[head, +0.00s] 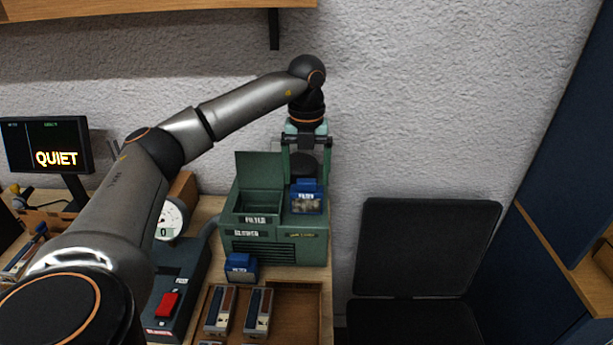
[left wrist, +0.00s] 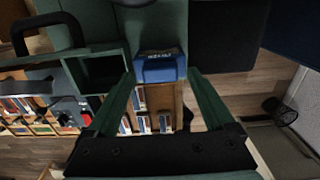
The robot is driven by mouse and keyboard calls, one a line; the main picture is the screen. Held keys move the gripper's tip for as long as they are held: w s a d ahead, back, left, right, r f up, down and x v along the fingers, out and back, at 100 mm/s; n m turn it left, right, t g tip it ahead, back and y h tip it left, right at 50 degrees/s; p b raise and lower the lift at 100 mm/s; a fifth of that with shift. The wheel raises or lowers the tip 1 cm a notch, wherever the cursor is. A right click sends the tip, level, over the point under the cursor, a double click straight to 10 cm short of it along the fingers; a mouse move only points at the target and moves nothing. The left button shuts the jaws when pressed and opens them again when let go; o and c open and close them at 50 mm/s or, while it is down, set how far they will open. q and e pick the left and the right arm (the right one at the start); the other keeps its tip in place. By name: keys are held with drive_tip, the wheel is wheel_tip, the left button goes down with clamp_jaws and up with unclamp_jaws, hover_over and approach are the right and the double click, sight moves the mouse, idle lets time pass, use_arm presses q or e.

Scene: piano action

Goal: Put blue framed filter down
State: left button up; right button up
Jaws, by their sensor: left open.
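One blue framed filter (head: 307,202) is at the right of the green blower's top, beside the open filter compartment (head: 259,204), whose lid stands up. A second, similar blue framed piece (head: 241,267) is on the table in front of the blower. My left gripper (head: 305,172) is open above and just behind the filter on the blower. In the left wrist view the blue filter (left wrist: 160,66) shows between the tips of the open green fingers (left wrist: 161,76). I cannot tell whether they touch it. My right gripper is not in view.
The green blower (head: 275,246) stands against the wall. In front is a wooden tray (head: 296,312) with several key-like blocks. Left are a box with a red switch (head: 167,304), a gauge (head: 170,218) and a screen (head: 47,146). A black chair (head: 424,250) stands right.

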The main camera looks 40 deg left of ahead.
use_arm(q)
wheel_tip(320, 180, up, 7)
drive_tip(key=shift+f, duration=0.15)
drive_tip(key=shift+d, duration=0.1)
idle(0.6)
